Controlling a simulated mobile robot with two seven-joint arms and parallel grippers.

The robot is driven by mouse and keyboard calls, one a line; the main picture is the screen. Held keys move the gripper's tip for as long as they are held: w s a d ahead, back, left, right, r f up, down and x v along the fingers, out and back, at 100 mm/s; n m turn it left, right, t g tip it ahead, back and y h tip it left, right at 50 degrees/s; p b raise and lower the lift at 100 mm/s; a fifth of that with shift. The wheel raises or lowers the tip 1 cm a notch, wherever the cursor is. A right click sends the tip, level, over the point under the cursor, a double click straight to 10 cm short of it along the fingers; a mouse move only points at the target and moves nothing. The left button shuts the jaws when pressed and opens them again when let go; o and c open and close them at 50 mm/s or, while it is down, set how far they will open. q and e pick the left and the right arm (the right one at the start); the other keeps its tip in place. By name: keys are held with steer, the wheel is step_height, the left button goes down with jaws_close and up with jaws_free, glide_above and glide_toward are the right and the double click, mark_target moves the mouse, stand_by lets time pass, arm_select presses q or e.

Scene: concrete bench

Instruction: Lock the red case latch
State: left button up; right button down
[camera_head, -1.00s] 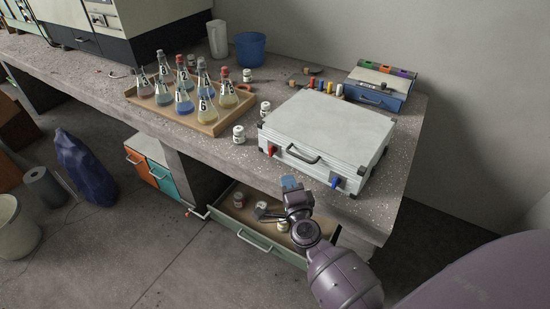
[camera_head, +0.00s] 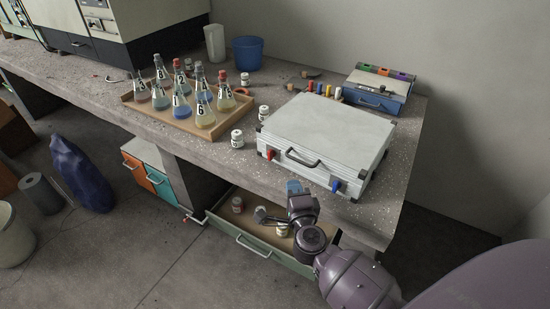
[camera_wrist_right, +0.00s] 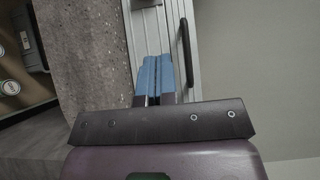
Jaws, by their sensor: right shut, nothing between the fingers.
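A silver case (camera_head: 330,130) lies shut on the bench with its black handle (camera_head: 302,160) facing the front. The red latch (camera_head: 270,153) is on its front face, left of the handle; its exact lever position is too small to tell. The blue latch (camera_head: 336,184) is right of the handle. My right gripper (camera_head: 293,187) is shut and empty, in front of the case and below the handle, apart from the red latch. In the right wrist view its blue fingers (camera_wrist_right: 156,75) are together, with the case (camera_wrist_right: 150,35) beyond; the red latch does not show there.
An open drawer (camera_head: 262,248) with jars lies below my right gripper. A tray (camera_head: 150,115) of flasks and several white jars stand left of the case. A blue toolbox (camera_head: 375,100) is behind it.

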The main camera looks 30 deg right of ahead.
steer(key=b, duration=0.2)
glide_toward(273, 150)
steer(key=w+d, duration=0.3)
steer(key=d, duration=0.1)
steer(key=shift+f, duration=0.2)
steer(key=shift+w+a, duration=0.55)
steer(key=shift+w, duration=0.3)
steer(key=shift+w+a+b, duration=0.15)
steer(key=shift+w+b, duration=0.15)
steer(key=shift+w, duration=0.05)
steer(key=shift+w+a+r, duration=0.1)
steer(key=shift+w+a, duration=0.05)
steer(key=shift+w, duration=0.2)
steer(key=shift+r, duration=0.1)
